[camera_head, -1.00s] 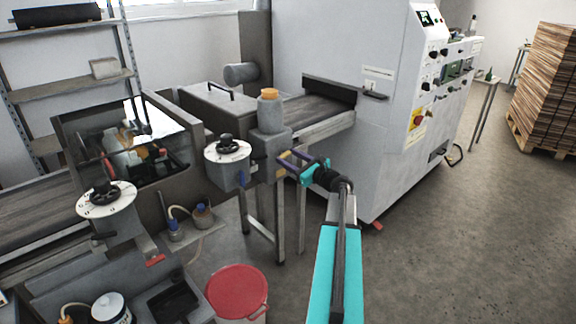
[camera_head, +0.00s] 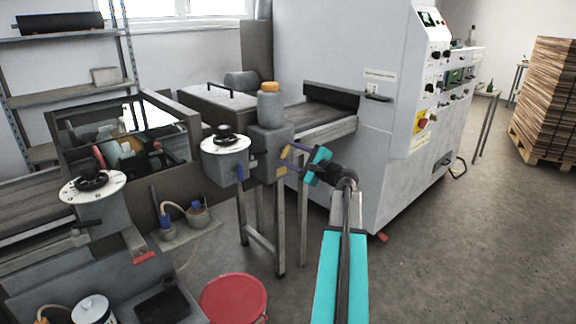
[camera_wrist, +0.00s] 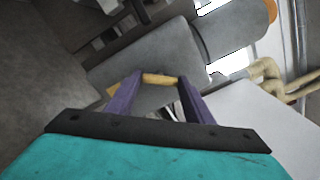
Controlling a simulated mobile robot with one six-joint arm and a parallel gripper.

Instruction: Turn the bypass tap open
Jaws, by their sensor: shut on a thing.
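The bypass tap's yellow handle (camera_head: 283,167) is on the side of a grey block (camera_head: 272,142) beside the conveyor, below an orange-capped grey cylinder (camera_head: 269,104). My gripper (camera_head: 287,160), with purple fingers, reaches it from the right. In the wrist view the handle (camera_wrist: 160,79) is a short yellow bar lying crosswise between the two fingertips of my gripper (camera_wrist: 159,81). The fingers are shut on it, one at each end. The handle's joint to the block is partly hidden, so its exact turn angle cannot be told.
A dial box (camera_head: 225,158) with a black knob stands just left of the tap block. A red-lidded bin (camera_head: 233,300) is on the floor below. The large white machine (camera_head: 350,130) stands close behind my arm. The floor at right is clear up to the wood stack (camera_head: 552,100).

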